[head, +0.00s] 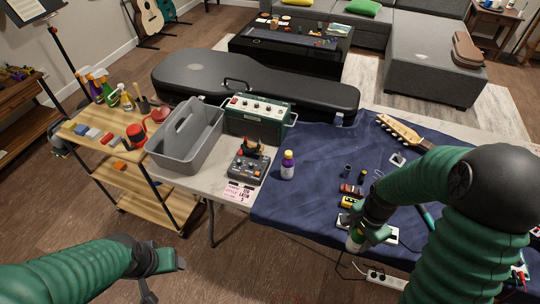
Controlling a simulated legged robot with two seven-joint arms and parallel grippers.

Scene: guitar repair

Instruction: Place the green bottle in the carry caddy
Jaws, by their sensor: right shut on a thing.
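The grey carry caddy (166,160) stands at the left end of the table, with a handle across its middle; the part of its inside that shows looks empty. My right gripper (359,237) is at the right, low over the blue cloth near the table's front edge. It is shut on the green bottle (353,243), which is mostly hidden by the fingers; only a green and pale part shows. I cannot tell if the bottle touches the cloth. My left gripper (166,277) is open and empty, in front of the table at the lower left.
A green amplifier (254,117) and a pedal box (248,166) are right of the caddy. A black guitar case (300,93) lies behind. A wooden cart (110,150) stands left.

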